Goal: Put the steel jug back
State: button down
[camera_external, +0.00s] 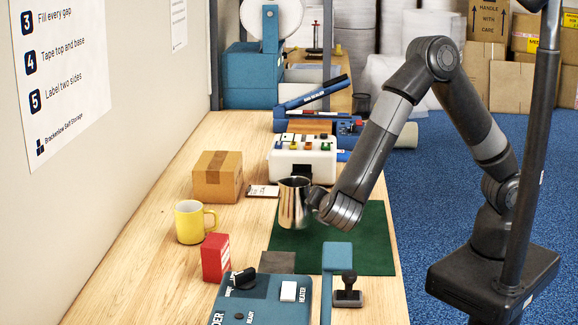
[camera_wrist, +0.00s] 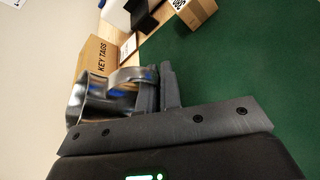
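The steel jug (camera_external: 291,205) is upright at the left edge of the green mat (camera_external: 350,240). My gripper (camera_external: 316,200) is at its right side, by the handle. In the wrist view the jug (camera_wrist: 90,101) is at the left, and its handle (camera_wrist: 128,76) reaches to my gripper's fingers (camera_wrist: 162,88). The fingers are close together and appear shut on the handle. I cannot tell whether the jug's base touches the mat or is slightly above it.
A yellow mug (camera_external: 190,222), a red box (camera_external: 215,257) and a brown carton (camera_external: 217,178) stand left of the jug. A white button box (camera_external: 302,160) is behind it. A blue heater device (camera_external: 262,300) and a black stamp (camera_external: 347,292) are in front. Much of the mat is clear.

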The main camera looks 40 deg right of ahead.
jog(key=shift+f, duration=1.6)
jog(key=shift+f, duration=0.1)
jog(key=c, duration=1.6)
grip_release()
